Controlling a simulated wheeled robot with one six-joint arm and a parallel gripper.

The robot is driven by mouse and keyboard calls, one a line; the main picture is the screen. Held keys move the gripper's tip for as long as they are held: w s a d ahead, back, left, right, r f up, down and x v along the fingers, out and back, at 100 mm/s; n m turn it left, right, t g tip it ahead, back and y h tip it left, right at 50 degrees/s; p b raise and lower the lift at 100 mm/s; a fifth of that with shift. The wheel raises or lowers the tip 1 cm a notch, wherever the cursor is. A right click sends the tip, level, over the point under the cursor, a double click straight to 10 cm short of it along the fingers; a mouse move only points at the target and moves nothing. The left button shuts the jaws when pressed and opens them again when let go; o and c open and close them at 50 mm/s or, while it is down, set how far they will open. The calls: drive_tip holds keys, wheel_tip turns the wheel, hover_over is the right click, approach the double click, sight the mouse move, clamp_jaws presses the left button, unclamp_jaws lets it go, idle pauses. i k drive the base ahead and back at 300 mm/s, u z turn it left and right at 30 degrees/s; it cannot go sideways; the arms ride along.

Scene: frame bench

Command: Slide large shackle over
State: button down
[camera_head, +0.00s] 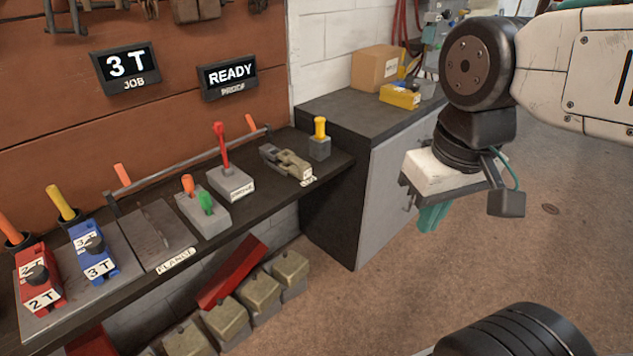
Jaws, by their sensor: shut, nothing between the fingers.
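A blue block (95,257) marked 3 T stands on a grey plate at the left of the bench, with a black knob and a yellow handle (60,203) behind it. A red block (40,284) marked 2 T, with an orange handle (11,229), stands to its left. I cannot tell from their shapes which is the large shackle. My gripper (432,218) has teal fingers, is shut and empty, and hangs over the floor right of the bench, well apart from the blocks.
Signs read 3 T JOB (126,67) and READY (229,77). Open floor lies right.

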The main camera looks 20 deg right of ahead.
sight(303, 172)
drive_tip(key=z, duration=0.75)
drive_tip(key=i, duration=1.05)
drive_tip(key=u, duration=0.45)
